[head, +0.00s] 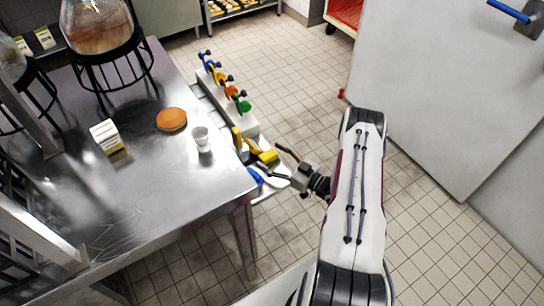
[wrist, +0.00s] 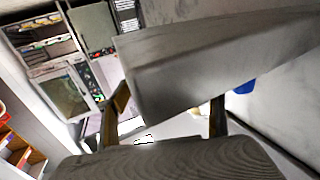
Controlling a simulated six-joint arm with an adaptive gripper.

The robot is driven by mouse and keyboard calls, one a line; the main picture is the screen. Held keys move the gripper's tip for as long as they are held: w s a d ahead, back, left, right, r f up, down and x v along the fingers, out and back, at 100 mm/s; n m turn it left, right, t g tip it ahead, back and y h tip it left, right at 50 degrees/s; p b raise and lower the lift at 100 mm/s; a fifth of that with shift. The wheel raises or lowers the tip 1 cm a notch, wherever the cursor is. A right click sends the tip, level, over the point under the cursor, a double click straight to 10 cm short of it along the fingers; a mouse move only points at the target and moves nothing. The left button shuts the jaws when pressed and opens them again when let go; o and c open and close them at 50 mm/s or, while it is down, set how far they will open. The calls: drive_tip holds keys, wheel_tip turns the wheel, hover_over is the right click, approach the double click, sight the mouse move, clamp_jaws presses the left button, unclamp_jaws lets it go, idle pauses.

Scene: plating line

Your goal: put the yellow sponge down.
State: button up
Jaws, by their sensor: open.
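The yellow sponge (head: 268,156) is a small block in the head view, just off the right edge of the steel table. It lies at the fingertips of my gripper (head: 271,161), whose two fingers are spread apart. I cannot tell whether a finger touches it. In the wrist view my gripper (wrist: 168,108) shows its two fingers well apart. A small pale yellowish patch (wrist: 203,109) shows between them, too small to identify. A large grey surface fills the upper middle of that view and hides much of the scene.
The steel table (head: 185,200) carries an orange disc (head: 171,119), a white cup (head: 202,141) and a box (head: 105,135). Beside it, a pale ledge (head: 214,98) holds a row of coloured items. A blue object (head: 256,178) lies near my gripper. Tiled floor is clear beyond.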

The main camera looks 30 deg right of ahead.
drive_tip(key=shift+r, duration=0.1)
drive_tip(key=shift+s, duration=0.1)
drive_tip(key=v, duration=1.1)
drive_tip(key=shift+s, duration=0.35)
drive_tip(key=shift+d, duration=0.1)
drive_tip(key=shift+w, duration=0.1)
